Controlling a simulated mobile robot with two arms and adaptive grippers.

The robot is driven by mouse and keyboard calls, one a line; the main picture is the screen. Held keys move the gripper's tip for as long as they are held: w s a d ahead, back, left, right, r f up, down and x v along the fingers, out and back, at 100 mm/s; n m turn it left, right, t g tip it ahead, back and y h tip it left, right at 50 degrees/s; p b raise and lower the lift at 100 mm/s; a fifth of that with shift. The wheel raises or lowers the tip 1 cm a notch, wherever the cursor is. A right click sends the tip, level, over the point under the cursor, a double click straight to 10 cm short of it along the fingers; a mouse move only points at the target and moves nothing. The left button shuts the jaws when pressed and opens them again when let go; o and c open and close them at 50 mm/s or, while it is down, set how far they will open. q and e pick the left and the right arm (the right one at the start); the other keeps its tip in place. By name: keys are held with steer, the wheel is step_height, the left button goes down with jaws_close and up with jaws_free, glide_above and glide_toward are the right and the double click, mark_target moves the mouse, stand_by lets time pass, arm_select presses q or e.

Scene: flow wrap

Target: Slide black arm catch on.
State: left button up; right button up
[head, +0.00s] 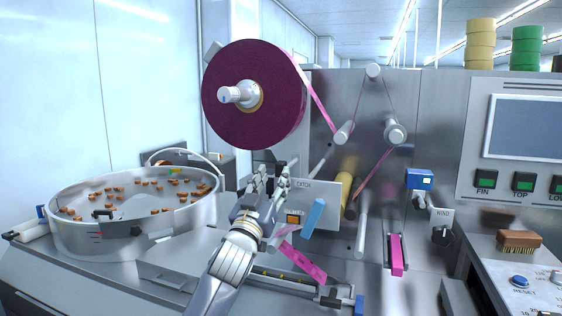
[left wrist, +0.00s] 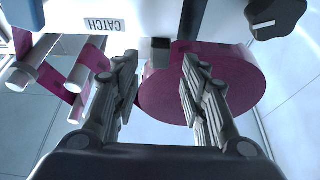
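The black catch (head: 264,156) is a small dark block just above the plate labelled CATCH (head: 318,186), below the big film roll. In the left wrist view a black block (left wrist: 160,44) shows beside the upside-down CATCH label, beyond and between my fingertips. My left gripper (head: 268,181) is in front of the plate's left end, just below the catch, fingers pointing up. Its fingers (left wrist: 158,72) are spread apart with nothing between them. Whether they touch the catch cannot be told. My gripper hides the plate's left part. My right gripper is not in view.
A dark magenta film roll (head: 254,95) hangs above my gripper. A blue handle (head: 313,218) and an orange button (head: 293,219) are to its right. Pink film (head: 301,262) runs below. A round metal bowl (head: 130,232) with small brown pieces stands left. Rollers (head: 344,132) stick out at right.

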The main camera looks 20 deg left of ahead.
mark_target(279, 167)
arm_select(q)
steer(key=p+x, duration=0.1)
steer(key=x, duration=0.4)
steer(key=shift+w, duration=0.15)
steer(key=shift+p+x, duration=0.3)
steer(key=shift+x, duration=0.5)
